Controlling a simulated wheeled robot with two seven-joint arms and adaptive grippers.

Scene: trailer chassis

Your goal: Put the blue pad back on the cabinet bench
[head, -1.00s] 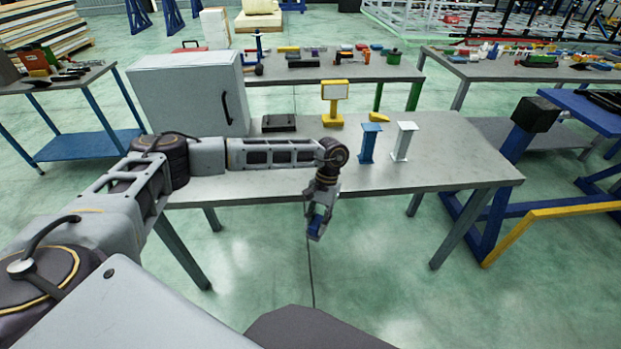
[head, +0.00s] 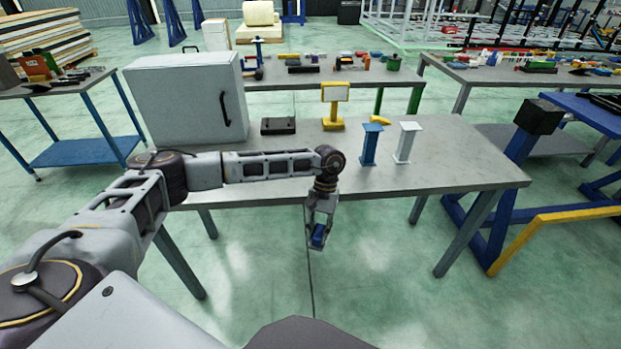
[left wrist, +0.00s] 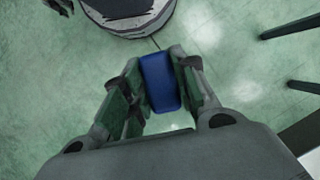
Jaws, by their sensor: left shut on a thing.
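The blue pad (head: 318,236) is held in my left gripper (head: 319,238). The left wrist view shows the blue pad (left wrist: 160,82) upright between the two fingers of the left gripper (left wrist: 160,90), which are shut on it. The gripper points down over the open floor, in front of the front edge of the cabinet bench (head: 440,165). The bench has a grey top and carries a white cabinet (head: 185,100) at its left end. My right gripper is not in view.
On the bench stand a black box (head: 278,126), a yellow stand (head: 333,108), a blue post (head: 370,145) and a white post (head: 407,143). The bench top is bare right of the white post. A blue frame with a yellow bar (head: 555,217) stands at the right.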

